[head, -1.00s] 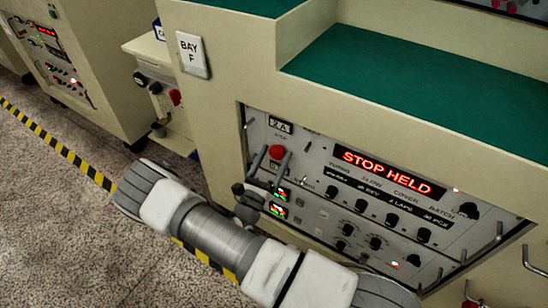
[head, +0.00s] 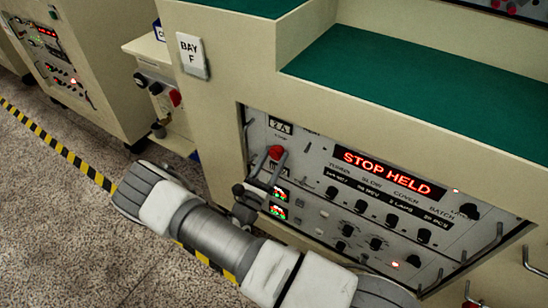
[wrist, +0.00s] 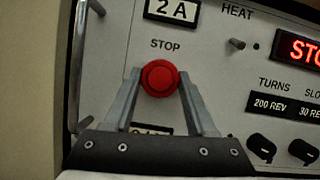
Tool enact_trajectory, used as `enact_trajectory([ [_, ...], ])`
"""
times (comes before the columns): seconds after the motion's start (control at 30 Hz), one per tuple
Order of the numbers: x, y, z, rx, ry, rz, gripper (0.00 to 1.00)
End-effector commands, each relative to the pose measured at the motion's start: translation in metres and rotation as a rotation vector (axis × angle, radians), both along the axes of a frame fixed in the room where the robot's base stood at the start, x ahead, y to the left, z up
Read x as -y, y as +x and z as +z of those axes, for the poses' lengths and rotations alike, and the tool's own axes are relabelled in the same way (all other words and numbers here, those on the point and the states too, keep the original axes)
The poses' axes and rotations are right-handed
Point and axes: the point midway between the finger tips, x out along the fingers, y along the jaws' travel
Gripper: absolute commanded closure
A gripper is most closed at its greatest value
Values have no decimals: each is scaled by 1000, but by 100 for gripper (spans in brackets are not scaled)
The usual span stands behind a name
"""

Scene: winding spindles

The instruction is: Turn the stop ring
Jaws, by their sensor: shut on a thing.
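The stop ring (wrist: 160,78) is a round red knob under the word STOP, on the grey panel's upper left. It also shows in the head view (head: 276,152), small, between the fingertips. My gripper (wrist: 160,82) reaches it from below, one grey finger on each side. The fingers are shut on the ring's left and right sides. In the head view, my gripper (head: 275,158) stands at the panel's left part. The ring's face is visible; its sides are partly hidden by the fingers.
The red display (head: 388,172) reads STOP HELD. Black knobs (head: 391,220) fill the panel's middle. A metal handle (wrist: 78,65) stands close left of my gripper. A 2A label (wrist: 172,9) sits above the ring. A green-topped ledge (head: 430,90) overhangs the panel.

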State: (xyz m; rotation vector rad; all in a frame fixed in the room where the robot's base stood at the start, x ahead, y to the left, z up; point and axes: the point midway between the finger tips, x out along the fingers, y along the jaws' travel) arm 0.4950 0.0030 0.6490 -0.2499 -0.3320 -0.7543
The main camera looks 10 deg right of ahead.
Motion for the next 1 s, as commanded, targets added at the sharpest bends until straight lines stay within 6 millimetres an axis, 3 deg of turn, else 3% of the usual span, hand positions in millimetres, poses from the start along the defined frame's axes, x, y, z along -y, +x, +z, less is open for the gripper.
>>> enact_trajectory([
  [1.0,-4,4,1,588,593,1,99],
])
